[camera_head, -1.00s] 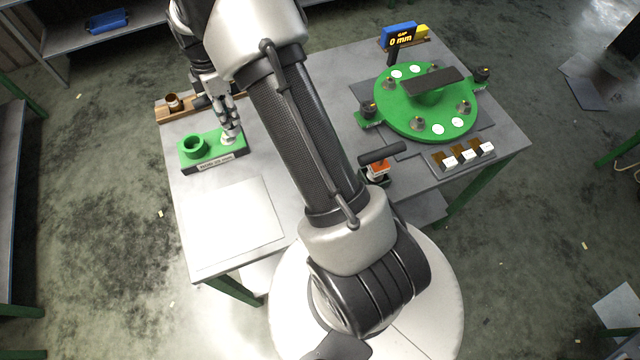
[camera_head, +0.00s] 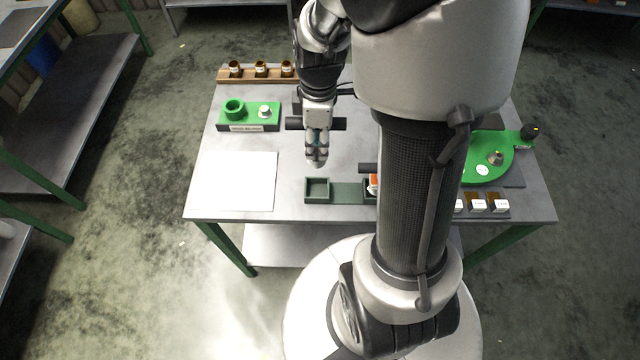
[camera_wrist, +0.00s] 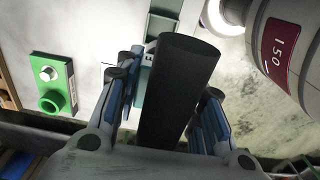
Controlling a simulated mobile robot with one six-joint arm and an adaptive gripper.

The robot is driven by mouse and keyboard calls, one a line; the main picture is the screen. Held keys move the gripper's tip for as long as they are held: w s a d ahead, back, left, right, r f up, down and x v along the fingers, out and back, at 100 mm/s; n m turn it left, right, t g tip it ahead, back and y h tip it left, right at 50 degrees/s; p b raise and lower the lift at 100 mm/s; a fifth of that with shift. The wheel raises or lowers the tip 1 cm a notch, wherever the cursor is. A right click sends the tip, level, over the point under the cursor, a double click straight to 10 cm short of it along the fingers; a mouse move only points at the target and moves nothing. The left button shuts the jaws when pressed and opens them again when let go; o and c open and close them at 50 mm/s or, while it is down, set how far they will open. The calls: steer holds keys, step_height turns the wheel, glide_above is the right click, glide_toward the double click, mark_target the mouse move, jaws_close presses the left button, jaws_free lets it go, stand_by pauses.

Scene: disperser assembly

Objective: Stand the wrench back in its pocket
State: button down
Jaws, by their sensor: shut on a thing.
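My gripper points down above the table, behind a dark green tray. The tray's left pocket (camera_head: 317,190) is open and looks empty. Its right pocket (camera_head: 369,197) holds an orange-and-white piece (camera_head: 374,184) beside a dark bar (camera_head: 367,168), partly hidden by my arm. The wrench's lower end cannot be made out.
A green block (camera_head: 248,113) with a ring and pale nut stands left of my gripper. Behind it is a wooden rack (camera_head: 225,79) with brown cups. A pale flat sheet (camera_head: 236,181) lies front left. A green disc (camera_head: 488,160) is at right, partly hidden by my arm.

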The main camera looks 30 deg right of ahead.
step_height(320, 180, down, 16)
steer(key=b, duration=0.4)
steer(key=shift+f, duration=0.2)
steer(key=shift+f, duration=0.15)
steer(key=c, duration=1.1)
jaws_free()
steer(key=shift+o, duration=0.2)
